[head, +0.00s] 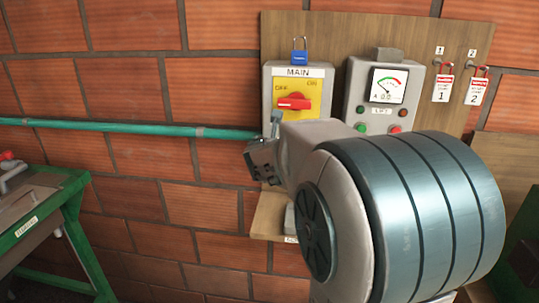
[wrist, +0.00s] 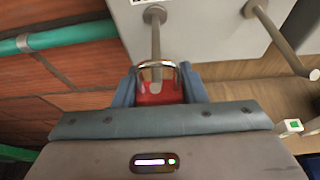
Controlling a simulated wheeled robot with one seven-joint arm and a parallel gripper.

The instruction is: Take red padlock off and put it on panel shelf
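My gripper (wrist: 160,92) has its two blue-grey fingers on either side of the red padlock (wrist: 150,98), holding its body. The padlock's silver shackle faces a grey peg (wrist: 155,38) on the box above. The peg's end overlaps the shackle; I cannot tell whether it still passes through. In the head view my gripper (head: 262,160) is just below the yellow MAIN switch plate, and the padlock is hidden. The panel shelf seems to be the wooden ledge (head: 265,228) low on the panel, partly hidden by my arm.
A blue padlock (head: 299,56) sits above the MAIN box (head: 296,90). A meter box (head: 384,94) is to its right. Tags 1 (head: 443,88) and 2 (head: 476,92) hang from hooks farther right. A teal pipe (head: 130,129) crosses the brick wall. A green bench (head: 40,215) stands left.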

